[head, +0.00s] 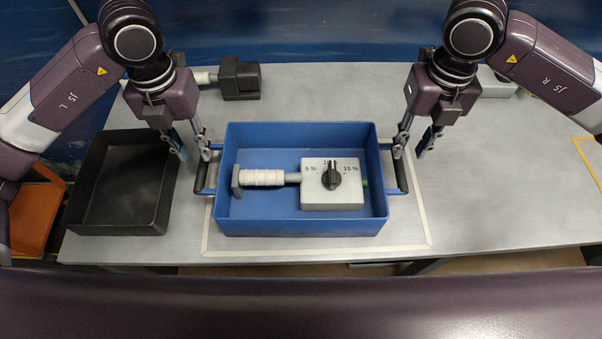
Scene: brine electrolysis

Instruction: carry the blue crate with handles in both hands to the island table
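The blue crate (302,226) stands on the grey table inside a pale outlined square, with a dark handle on its left side (200,178) and another on its right side (403,178). My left gripper (192,154) is at the far end of the left handle, its two fingers apart. My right gripper (412,154) is at the far end of the right handle, fingers also apart. In each gripper the inner finger overlaps the handle in the picture; I cannot tell whether it touches. The island table cannot be made out in this view.
In the crate lie a white box with a black dial (332,195) and a rod with a white ribbed sleeve (262,178). A black tray (120,222) stands close left of the crate. A dark block (239,78) lies behind. The table right of the crate is mostly clear.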

